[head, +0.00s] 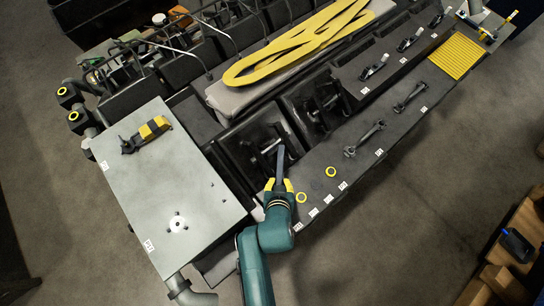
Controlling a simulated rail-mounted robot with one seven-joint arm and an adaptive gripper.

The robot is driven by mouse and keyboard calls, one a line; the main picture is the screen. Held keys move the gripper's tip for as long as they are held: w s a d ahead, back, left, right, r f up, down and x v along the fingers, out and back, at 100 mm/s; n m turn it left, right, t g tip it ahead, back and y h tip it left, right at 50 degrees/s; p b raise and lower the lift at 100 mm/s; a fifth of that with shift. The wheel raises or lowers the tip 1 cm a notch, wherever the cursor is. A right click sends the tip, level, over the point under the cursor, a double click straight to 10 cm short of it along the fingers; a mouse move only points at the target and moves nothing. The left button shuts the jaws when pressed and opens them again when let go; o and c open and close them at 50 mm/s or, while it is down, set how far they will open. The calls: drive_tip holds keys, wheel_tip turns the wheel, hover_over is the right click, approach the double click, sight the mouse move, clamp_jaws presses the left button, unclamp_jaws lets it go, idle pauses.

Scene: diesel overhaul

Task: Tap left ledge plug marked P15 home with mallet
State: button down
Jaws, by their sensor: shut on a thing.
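My gripper (279,185), with yellow fingertips, is at the lower middle of the head view. It is shut on a dark, straight tool (281,160) that extends up over an open black engine bay; it looks like the mallet, but its head is hard to make out against the dark bay. Two yellow-ringed plugs, one (302,197) close right of the gripper and one (331,171) farther up the ledge, sit on the dark ledge (362,182). Small white labels lie along the ledge edge; their print is too small to read, so I cannot tell which plug is P15.
A grey plate (180,195) at left carries a yellow-and-black tool (147,134). Dark rod-like parts (365,138) lie farther along the ledge, near a yellow ribbed pad (457,56). A yellow gasket (290,52) lies on the engine top. Open floor is at right.

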drive_tip(key=w+d+m+g+h+b, duration=0.1)
drive_tip(key=w+d+m+b, duration=0.1)
drive_tip(key=w+d, duration=0.3)
drive_tip(key=w+d+m+h+b, duration=0.1)
drive_tip(key=w+d+b, duration=0.1)
drive_tip(key=d, duration=0.5)
wheel_tip(320, 180, down, 6)
drive_tip(key=b, duration=0.5)
drive_tip(key=shift+s+d+r, duration=0.1)
drive_tip(key=shift+r, duration=0.05)
